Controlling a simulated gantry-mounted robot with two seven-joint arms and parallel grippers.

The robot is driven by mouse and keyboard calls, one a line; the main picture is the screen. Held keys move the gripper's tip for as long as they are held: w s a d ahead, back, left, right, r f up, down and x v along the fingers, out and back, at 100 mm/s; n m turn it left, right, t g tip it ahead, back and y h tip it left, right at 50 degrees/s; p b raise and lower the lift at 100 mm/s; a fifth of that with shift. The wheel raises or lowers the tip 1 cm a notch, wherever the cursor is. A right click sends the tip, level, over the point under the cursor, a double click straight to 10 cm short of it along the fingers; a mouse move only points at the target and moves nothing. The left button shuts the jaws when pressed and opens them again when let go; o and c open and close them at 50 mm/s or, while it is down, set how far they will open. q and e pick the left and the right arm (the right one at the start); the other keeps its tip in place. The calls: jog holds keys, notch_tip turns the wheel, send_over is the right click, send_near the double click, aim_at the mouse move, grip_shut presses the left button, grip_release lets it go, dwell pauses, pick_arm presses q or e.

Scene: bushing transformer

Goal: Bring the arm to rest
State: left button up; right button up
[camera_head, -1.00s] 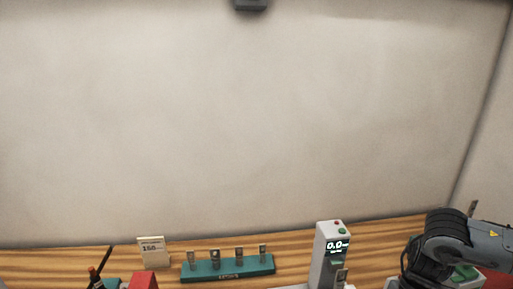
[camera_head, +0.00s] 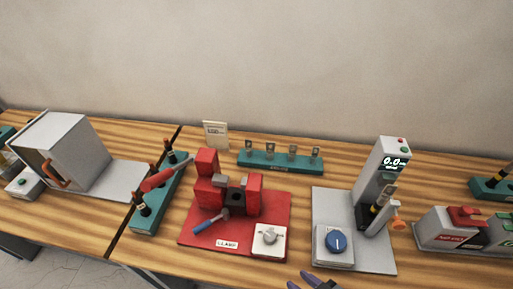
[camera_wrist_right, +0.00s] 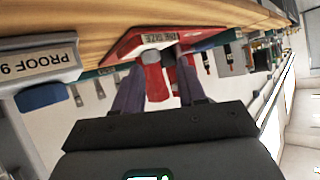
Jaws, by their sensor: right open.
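My right gripper (camera_head: 318,282) barely shows at the bottom edge of the head view, in front of the table, with dark purple-grey fingers. In the right wrist view my right gripper (camera_wrist_right: 160,66) has its two fingers spread apart, with nothing held between them. The red clamp station (camera_head: 283,212) lies beyond the fingers, apart from them; its red base also shows in the right wrist view (camera_wrist_right: 190,28). My left gripper is not in view.
A grey tester with a display reading 0.0 (camera_head: 386,165) stands at the right, beside a red-button box (camera_head: 445,238). A teal rack (camera_head: 255,160) holds several small parts. A grey box with an orange handle (camera_head: 75,145) and another teal rack (camera_head: 148,222) are at the left.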

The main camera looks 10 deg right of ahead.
jog(key=d+m+h, duration=0.1)
jog(key=s+d+m+g+h, duration=0.1)
jog(key=h, duration=0.1)
jog(key=d+m+h, duration=0.1)
jog(key=shift+s+f+m+g, duration=0.3)
jog(key=shift+s+g, duration=0.05)
jog(key=shift+g, duration=0.05)
jog(key=s+d+f+n+g+h, duration=0.1)
jog(key=s+d+f+g+h, duration=0.1)
jog(key=s+d+g, duration=0.4)
notch_tip(320, 180, up, 23)
jog(key=a+t+p, duration=0.1)
jog(key=a+p, duration=0.1)
jog(key=p, duration=2.2)
jog(key=shift+s, duration=0.3)
jog(key=shift+a, duration=0.1)
